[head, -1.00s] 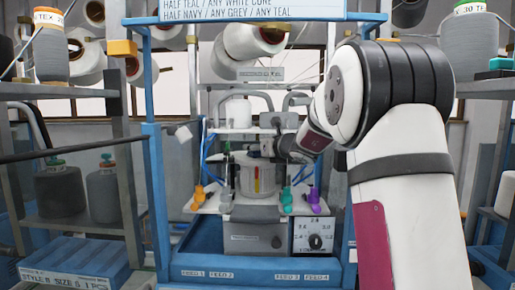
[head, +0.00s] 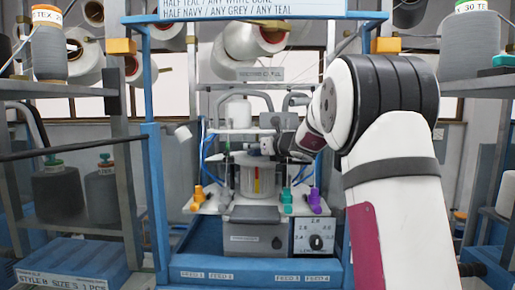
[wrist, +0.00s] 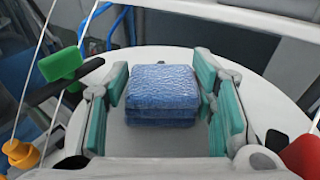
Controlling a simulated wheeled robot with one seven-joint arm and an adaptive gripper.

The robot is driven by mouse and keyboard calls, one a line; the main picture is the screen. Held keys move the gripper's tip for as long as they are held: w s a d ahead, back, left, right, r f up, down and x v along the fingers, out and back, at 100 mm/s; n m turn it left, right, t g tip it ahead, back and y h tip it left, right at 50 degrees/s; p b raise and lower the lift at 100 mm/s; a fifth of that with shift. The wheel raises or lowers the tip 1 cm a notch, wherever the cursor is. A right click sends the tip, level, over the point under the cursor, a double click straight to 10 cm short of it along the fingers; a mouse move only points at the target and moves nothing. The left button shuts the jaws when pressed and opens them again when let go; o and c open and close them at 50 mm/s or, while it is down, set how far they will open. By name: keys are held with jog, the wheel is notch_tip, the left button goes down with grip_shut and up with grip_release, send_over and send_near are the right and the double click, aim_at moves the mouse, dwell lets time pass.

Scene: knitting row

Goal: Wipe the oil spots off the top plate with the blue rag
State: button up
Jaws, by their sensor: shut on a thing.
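The blue rag (wrist: 162,92) is a folded, textured pad between the teal finger pads of my gripper (wrist: 162,108). My gripper is shut on it. In the wrist view the pale round top plate (wrist: 258,88) lies around and beneath the rag; I cannot tell whether the rag touches it. In the head view my gripper (head: 262,148) is small and low over the top of the knitting machine (head: 254,180), and the rag is too small to make out there. I see no oil spots; the plate under the rag and fingers is hidden.
Green (wrist: 62,64) and orange (wrist: 20,154) feeder parts stand at the plate's left edge, with thin yarns rising past them. A red part (wrist: 302,156) is at the right. Blue frame posts (head: 155,200) flank the machine, and yarn shelves (head: 75,140) stand at the left.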

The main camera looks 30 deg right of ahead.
aim_at(257, 158)
jog(key=shift+s+a+b, duration=0.2)
jog(key=shift+s+a, duration=0.4)
jog(key=shift+s, duration=0.25)
jog(key=shift+s+a+b, duration=0.2)
jog(key=shift+s+a, duration=0.35)
jog(key=shift+s, duration=0.3)
jog(key=shift+w+d+f, duration=0.1)
jog(key=shift+w+d, duration=0.5)
jog(key=shift+w, duration=0.3)
jog(key=shift+w+d, duration=0.55)
jog(key=shift+w, duration=0.3)
notch_tip(257, 158, up, 3)
jog(key=shift+s+f+p, duration=0.1)
jog(key=shift+p, duration=0.85)
jog(key=shift+r+p, duration=1.2)
jog(key=shift+r, duration=0.45)
jog(key=shift+r, duration=0.1)
jog(key=shift+r+p, duration=0.95)
jog(key=shift+r, duration=0.5)
